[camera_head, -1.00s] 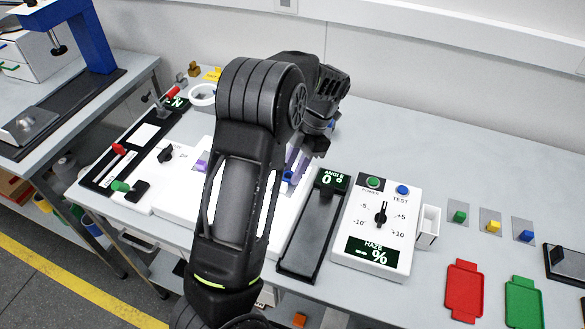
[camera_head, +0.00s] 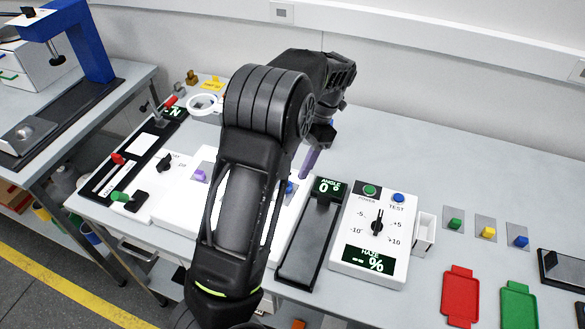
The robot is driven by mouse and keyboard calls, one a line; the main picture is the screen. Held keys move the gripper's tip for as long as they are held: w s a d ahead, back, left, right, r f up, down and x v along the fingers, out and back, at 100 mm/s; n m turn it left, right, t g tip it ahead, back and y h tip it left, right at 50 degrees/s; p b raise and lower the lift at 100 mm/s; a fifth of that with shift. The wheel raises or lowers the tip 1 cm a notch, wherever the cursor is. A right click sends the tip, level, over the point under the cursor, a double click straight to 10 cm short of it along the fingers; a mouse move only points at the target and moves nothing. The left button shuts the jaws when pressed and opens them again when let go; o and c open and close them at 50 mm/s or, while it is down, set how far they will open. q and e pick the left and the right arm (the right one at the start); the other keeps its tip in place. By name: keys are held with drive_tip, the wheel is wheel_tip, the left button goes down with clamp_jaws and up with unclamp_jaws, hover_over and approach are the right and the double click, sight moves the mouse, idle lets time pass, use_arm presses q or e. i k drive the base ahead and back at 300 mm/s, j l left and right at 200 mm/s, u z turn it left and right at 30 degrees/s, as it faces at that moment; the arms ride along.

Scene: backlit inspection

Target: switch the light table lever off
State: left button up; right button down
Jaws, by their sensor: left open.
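The light table (camera_head: 180,195) is a white panel left of centre, largely hidden behind my left arm. At its left end, a lever with a green grip (camera_head: 120,196) sits beside a black base (camera_head: 137,202); its on or off position is not clear. A black dial (camera_head: 165,161) stands on the panel's back left part. My right gripper is not in view.
The angle strip (camera_head: 307,245) and the haze meter (camera_head: 375,235) stand to the right. Red (camera_head: 459,297) and green (camera_head: 520,303) trays lie farther right. The back right bench is clear.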

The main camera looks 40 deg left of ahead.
sight(116, 196)
drive_tip(key=k, duration=1.5)
